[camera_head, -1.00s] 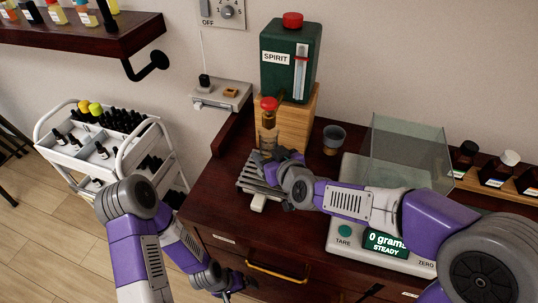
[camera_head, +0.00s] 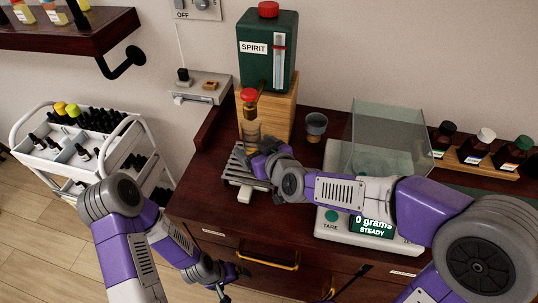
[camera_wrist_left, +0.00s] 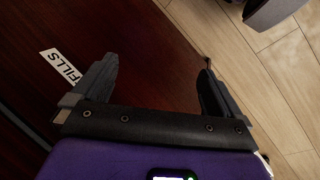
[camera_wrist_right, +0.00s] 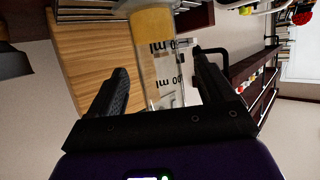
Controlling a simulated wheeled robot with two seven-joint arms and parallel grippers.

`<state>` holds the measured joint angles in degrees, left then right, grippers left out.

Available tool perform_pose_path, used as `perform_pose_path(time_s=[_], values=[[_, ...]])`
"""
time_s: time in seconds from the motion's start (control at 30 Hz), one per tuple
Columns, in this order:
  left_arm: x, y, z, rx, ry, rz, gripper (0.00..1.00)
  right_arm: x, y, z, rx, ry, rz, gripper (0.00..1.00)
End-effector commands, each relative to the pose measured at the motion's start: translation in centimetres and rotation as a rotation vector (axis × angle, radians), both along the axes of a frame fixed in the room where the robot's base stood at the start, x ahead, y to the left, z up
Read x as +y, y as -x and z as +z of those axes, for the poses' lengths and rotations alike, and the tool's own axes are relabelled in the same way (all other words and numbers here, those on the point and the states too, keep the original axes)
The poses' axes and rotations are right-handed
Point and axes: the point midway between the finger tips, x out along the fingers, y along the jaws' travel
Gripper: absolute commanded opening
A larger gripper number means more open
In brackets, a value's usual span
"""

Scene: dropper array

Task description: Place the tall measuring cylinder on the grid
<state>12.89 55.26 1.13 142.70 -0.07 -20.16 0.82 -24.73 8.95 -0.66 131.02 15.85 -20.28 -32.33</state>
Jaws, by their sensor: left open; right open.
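The tall measuring cylinder (camera_head: 251,132) is clear glass. It stands below the spirit container, apparently on the slatted metal grid (camera_head: 236,178); its base is partly hidden by my right gripper. My right gripper (camera_head: 258,157) is open at the cylinder. In the right wrist view, the cylinder with its ml markings (camera_wrist_right: 162,70) lies between the spread fingers (camera_wrist_right: 160,62), with gaps on both sides. My left gripper (camera_head: 236,283) is open and empty, low in front of the drawers. The left wrist view shows its spread fingers (camera_wrist_left: 158,64) with nothing between them.
A green SPIRIT container (camera_head: 268,50) stands on a wooden block behind the cylinder. A small cup (camera_head: 316,127) and a balance with a glass shield (camera_head: 385,140) are to the right. Dark bottles (camera_head: 480,150) stand farther right. A white cart (camera_head: 30,150) is at left.

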Motion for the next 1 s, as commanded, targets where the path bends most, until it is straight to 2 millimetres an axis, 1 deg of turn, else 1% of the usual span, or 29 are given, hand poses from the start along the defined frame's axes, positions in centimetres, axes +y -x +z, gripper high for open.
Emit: perform_pose_path(time_s=[0.03,0.3,0.5,0.7,1.0], values=[[0.0,0.0,0.5,0.0,0.0,0.0,1.0,-0.5,0.9,0.8,-0.003,-0.001,-0.001,0.82],[0.0,0.0,2.2,0.0,0.0,0.0,1.0,-2.8,5.4,2.9,-0.001,-0.002,-0.002,0.82],[0.0,0.0,3.0,0.0,0.0,0.0,1.0,-3.9,7.5,3.7,-0.002,-0.001,-0.001,0.82],[0.0,0.0,3.2,0.0,0.0,0.0,1.0,-4.2,8.3,3.9,0.0,0.0,0.0,0.82],[0.0,0.0,3.1,0.0,0.0,0.0,1.0,-4.3,8.4,3.9,0.0,0.0,0.0,0.82]])
